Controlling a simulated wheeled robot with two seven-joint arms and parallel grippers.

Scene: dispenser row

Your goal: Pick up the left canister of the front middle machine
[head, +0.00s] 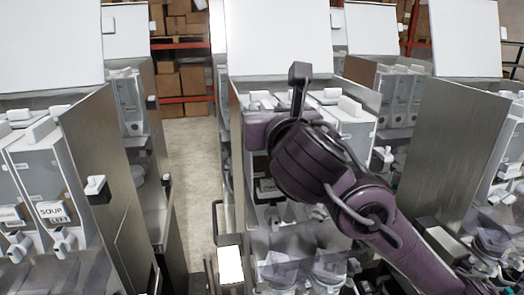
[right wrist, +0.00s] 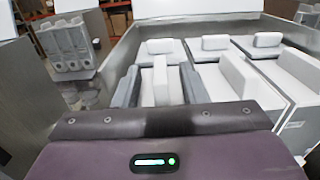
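The front middle machine (head: 238,180) stands open-topped in the head view, with a row of white canisters inside. Its left canister is mostly hidden there behind my right arm and hand. In the right wrist view the left canister's white handle (right wrist: 160,80) stands between the two dark grey fingers of my right gripper (right wrist: 160,92). The fingers are apart, with a narrow gap to the handle on each side. In the head view my right gripper (head: 259,130) is over the left side of the machine; its fingertips are hidden. My left gripper is not in view.
The middle canister (right wrist: 235,75) and right canister (right wrist: 285,72) stand close beside the left one. The machine's raised white lid (head: 278,38) is behind. Another machine with a soup canister (head: 55,212) stands at left, across a clear aisle (head: 190,165).

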